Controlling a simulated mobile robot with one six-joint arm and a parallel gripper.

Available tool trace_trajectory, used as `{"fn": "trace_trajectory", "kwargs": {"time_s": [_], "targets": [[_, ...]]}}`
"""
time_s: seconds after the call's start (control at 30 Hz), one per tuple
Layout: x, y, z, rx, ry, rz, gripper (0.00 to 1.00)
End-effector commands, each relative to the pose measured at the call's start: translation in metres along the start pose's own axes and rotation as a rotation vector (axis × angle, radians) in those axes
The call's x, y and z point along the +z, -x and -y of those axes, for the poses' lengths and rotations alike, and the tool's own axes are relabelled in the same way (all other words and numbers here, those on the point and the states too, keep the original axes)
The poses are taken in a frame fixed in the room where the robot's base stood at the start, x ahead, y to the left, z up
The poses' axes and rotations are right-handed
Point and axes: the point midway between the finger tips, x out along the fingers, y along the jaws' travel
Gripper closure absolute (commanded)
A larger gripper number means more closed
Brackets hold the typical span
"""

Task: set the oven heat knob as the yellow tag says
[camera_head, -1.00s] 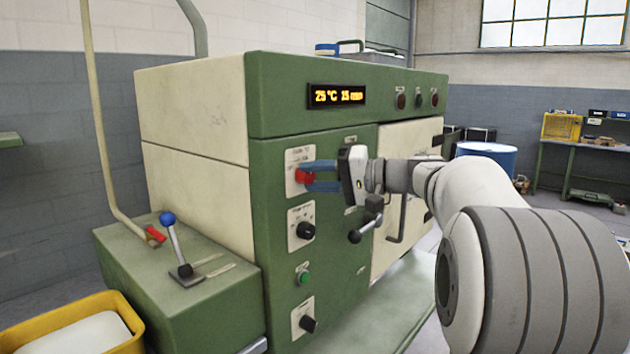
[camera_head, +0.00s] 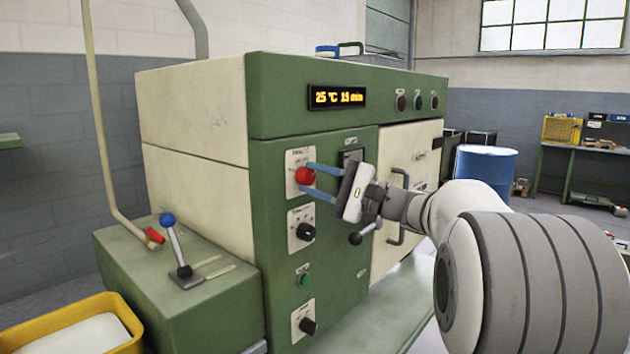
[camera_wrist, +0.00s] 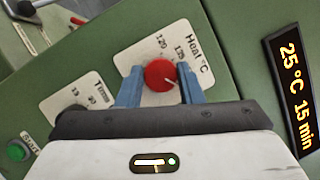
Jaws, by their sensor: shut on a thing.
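The red heat knob (camera_head: 304,176) sits on a white plate on the oven's green front panel. The oven display (camera_head: 337,97) reads 25 °C and 15 min. I see no yellow tag in either view.
Below the heat knob are a black time knob (camera_head: 305,231), a green button (camera_head: 303,280) and another black knob (camera_head: 308,326). A blue-tipped lever (camera_head: 175,240) stands at left, above a yellow bin (camera_head: 110,305). A black-ball handle (camera_head: 356,238) is close below my gripper.

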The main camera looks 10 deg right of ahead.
Motion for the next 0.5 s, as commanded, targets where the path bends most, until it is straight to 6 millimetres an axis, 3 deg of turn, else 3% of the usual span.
{"fn": "trace_trajectory", "kwargs": {"time_s": [0.5], "targets": [[-0.0008, 0.0005, -0.0030, -0.023, -0.069, -0.005, 0.89]]}}
